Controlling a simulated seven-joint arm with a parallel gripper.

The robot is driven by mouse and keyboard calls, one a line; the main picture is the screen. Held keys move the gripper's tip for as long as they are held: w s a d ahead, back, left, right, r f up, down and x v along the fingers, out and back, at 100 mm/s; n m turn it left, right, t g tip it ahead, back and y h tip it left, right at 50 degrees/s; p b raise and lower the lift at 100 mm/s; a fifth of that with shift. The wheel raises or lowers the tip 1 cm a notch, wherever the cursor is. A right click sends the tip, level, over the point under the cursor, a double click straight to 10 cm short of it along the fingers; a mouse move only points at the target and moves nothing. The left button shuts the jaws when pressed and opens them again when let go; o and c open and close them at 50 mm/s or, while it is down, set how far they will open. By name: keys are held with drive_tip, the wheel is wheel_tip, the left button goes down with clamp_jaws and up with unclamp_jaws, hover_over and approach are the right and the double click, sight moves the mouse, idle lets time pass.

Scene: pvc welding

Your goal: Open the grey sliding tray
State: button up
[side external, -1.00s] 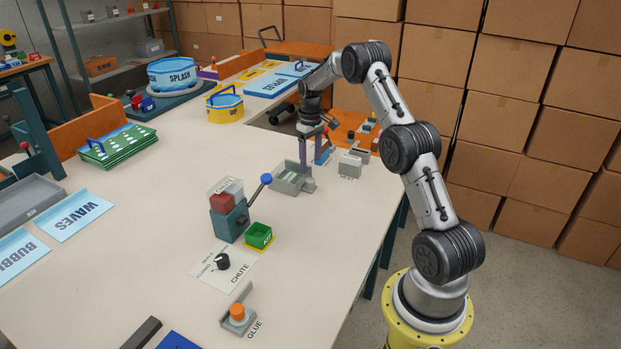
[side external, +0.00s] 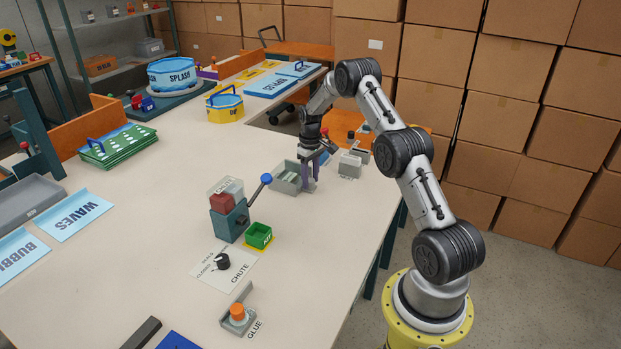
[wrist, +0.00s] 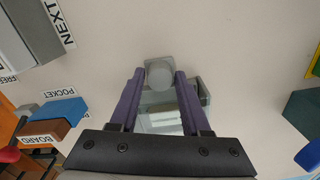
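The grey sliding tray (side external: 285,180) is a small box with a pale inside, on the table's right part. In the wrist view its body (wrist: 160,122) lies partly between my fingers. Its round grey knob (wrist: 160,74) is at the near end and shows between my fingertips. My gripper (side external: 309,184) points down at the knob end of the tray and hides the knob in the side view. In the wrist view the purple fingers (wrist: 160,73) are apart, one on each side of the knob, with small gaps. The tray looks shut, though the fingers cover part of it.
A grey block (side external: 350,165) stands right of the tray. A teal press with a blue-knobbed lever (side external: 229,218) and a green bin (side external: 259,235) stand nearer the camera. A blue block (wrist: 62,112) labelled POCKET shows in the wrist view.

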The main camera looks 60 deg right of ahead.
clamp_jaws()
idle(1.1)
